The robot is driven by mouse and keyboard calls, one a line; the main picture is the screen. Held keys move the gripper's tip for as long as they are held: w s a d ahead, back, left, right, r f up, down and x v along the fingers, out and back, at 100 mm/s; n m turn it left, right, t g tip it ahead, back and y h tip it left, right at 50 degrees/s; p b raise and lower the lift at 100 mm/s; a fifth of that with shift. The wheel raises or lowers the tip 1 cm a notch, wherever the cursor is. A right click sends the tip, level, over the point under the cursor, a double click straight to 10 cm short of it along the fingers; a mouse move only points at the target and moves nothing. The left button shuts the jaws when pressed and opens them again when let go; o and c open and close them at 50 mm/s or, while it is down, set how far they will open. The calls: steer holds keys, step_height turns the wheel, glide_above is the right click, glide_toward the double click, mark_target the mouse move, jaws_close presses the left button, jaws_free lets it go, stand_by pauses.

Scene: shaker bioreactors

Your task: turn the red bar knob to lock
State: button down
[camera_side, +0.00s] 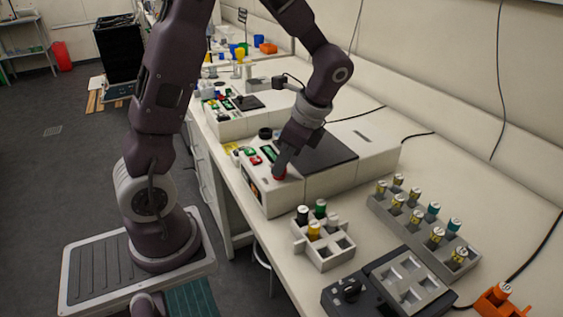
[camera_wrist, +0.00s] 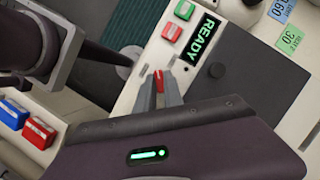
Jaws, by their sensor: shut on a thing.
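The red bar knob (camera_wrist: 158,80) is on the control face of a white shaker machine (camera_wrist: 125,97). My gripper (camera_wrist: 160,90) is shut on the knob, with a finger on each side of it in the wrist view. In the side view my gripper (camera_side: 282,166) reaches down to the machine's front corner, and a bit of the red knob (camera_side: 279,175) shows below it. The display (camera_wrist: 202,38) beside the knob reads "READY". The knob's lock marking cannot be made out.
A green button (camera_wrist: 185,9) and a red button (camera_wrist: 172,32) sit near the knob. In the side view a small white rack (camera_side: 325,262) with capped vials, a long grey vial rack (camera_side: 415,238) and a black device (camera_side: 352,292) stand to the right. A second machine (camera_side: 225,122) stands behind.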

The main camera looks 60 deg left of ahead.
steer(key=n+h, duration=0.1)
steer(key=n, duration=0.1)
steer(key=n+g, duration=0.1)
steer(key=n, duration=0.2)
steer(key=shift+w+a+h, duration=0.15)
steer(key=shift+h, duration=0.25)
steer(key=shift+a+n+h, duration=0.1)
steer(key=shift+n+h, duration=0.7)
steer(key=shift+n, duration=1.5)
steer(key=c, duration=1.5)
jaws_free()
steer(key=shift+o, duration=0.2)
steer(key=v, duration=0.7)
steer(key=shift+w, duration=0.1)
